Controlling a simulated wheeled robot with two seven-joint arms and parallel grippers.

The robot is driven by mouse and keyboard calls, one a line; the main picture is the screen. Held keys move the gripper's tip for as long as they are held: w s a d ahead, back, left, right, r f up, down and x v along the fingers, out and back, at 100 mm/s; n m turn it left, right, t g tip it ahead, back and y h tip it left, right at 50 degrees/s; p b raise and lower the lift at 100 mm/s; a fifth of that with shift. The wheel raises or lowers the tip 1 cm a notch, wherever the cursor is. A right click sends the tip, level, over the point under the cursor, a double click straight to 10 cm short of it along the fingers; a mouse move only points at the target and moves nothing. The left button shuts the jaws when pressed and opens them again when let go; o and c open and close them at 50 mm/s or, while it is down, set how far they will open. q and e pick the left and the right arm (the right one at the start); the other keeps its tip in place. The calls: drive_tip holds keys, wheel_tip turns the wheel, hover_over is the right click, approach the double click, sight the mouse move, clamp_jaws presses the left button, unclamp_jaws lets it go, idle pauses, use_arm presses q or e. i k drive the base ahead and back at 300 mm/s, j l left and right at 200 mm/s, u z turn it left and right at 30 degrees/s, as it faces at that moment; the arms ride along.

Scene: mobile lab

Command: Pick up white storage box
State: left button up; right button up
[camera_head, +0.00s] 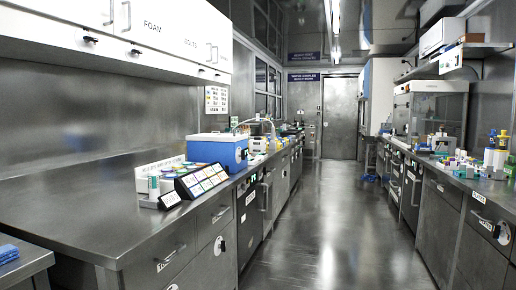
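A large white box (441,35) rests high on the upper right side, near a wall shelf. A low white rack-like container (150,177) with small coloured items stands on the left counter (90,217). I cannot tell which of these, if either, is the white storage box. Neither of my grippers shows in the head view.
The right counter (462,181) holds several bottles and small containers. The aisle floor (325,215) is clear up to a closed door (340,117).

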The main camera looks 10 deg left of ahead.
sight(257, 146)
drive_tip(key=i+z, duration=0.3)
drive_tip(key=i, duration=1.5)
drive_tip(key=i+l, duration=0.1)
drive_tip(key=i, duration=2.45)
drive_tip(key=j+u, duration=0.05)
drive_tip(key=j, duration=0.05)
